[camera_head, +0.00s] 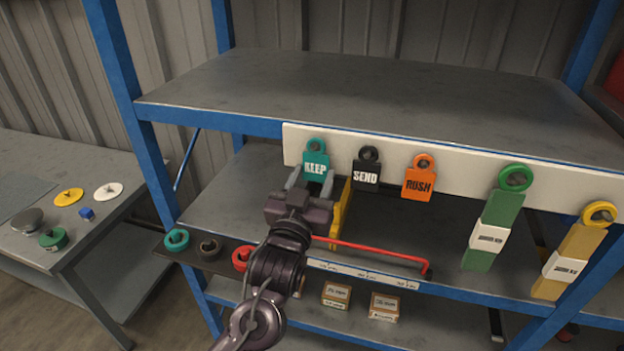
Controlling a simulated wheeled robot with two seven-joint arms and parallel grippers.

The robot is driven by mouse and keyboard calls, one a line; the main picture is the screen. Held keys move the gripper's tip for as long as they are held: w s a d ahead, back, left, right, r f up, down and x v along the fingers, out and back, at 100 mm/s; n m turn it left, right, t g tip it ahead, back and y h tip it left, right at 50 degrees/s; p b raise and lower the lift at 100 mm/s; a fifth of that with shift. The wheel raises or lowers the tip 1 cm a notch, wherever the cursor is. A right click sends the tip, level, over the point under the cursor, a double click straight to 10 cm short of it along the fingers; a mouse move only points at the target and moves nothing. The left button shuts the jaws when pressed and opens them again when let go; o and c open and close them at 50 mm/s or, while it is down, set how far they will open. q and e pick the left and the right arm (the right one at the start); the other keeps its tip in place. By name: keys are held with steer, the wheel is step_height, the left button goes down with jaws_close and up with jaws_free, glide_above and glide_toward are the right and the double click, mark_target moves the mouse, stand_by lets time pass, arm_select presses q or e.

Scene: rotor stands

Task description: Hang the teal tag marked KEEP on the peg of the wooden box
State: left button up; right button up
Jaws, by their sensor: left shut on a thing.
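The teal tag marked KEEP (316,164) is at the white rail (455,181) on the shelf front, its ring at the top. My left gripper (311,183) has its two fingers at the tag's lower side edges and is shut on it. Whether the ring still bears on a rail peg cannot be told. Two small tan boxes with white labels, one at the left (336,296) and one at the right (384,307), are on the lower shelf. No peg shows on them, and I cannot tell whether either is the wooden box. My right gripper is not in view.
A black SEND tag (367,170) and an orange RUSH tag (419,178) hang close to the right. Farther right hang a green strap (493,222) and a yellow one (573,256). A red bar (375,248) crosses below. The upper shelf (370,95) is bare.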

arm_select(q)
steer(key=shift+r+p, duration=0.25)
steer(key=shift+p, duration=0.1)
steer(key=shift+s+a+r+p, duration=0.2)
steer(key=shift+s+a+p, duration=0.15)
steer(key=shift+s, duration=0.55)
steer(key=shift+s+a+r+p, duration=0.2)
steer(key=shift+s+p, duration=0.2)
steer(key=shift+s, duration=0.55)
steer(key=shift+s+a+r+p, duration=0.15)
steer(key=shift+s+a+p, duration=0.2)
steer(key=shift+s, duration=0.55)
